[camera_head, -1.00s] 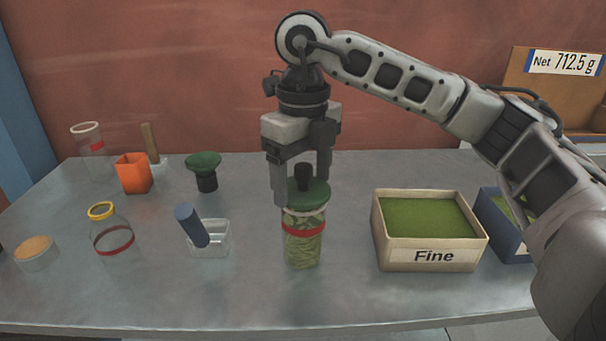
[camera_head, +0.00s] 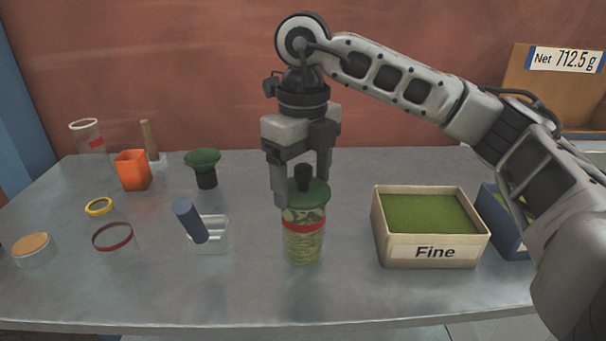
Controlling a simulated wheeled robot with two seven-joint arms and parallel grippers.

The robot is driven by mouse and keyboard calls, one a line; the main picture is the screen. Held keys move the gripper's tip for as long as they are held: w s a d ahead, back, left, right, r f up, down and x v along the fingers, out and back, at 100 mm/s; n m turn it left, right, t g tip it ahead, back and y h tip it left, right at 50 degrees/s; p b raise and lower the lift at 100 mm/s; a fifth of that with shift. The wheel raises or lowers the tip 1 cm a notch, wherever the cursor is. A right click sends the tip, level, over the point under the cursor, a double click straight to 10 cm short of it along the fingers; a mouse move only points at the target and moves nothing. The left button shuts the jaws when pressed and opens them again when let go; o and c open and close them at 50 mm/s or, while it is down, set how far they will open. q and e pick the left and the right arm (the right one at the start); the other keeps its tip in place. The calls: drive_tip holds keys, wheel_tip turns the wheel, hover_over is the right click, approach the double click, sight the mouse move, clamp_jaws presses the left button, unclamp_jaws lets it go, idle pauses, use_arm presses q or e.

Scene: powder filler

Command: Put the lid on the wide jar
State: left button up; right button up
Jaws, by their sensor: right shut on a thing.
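The jar's rim is hidden by the lid. My left gripper is not in view.
Left are a clear vessel with a red ring (camera_head: 113,236), a yellow ring (camera_head: 99,207), an orange cup (camera_head: 133,171), a green funnel-like piece (camera_head: 203,160) and a glass dish (camera_head: 213,238) with a blue rod. The box marked Fine (camera_head: 434,253) stands close right. The front table strip is clear.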

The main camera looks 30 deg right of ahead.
idle(0.3)
drive_tip(key=o, duration=1)
drive_tip(key=shift+o, duration=0.2)
wheel_tip(320, 180, up, 8)
drive_tip(key=shift+f+p, duration=0.25)
drive_tip(key=shift+p, duration=0.55)
use_arm(q)
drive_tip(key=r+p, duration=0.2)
drive_tip(key=p, duration=0.1)
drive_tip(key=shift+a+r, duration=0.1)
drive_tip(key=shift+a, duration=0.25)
use_arm(e)
wheel_tip(320, 180, up, 8)
drive_tip(key=shift+r, duration=0.25)
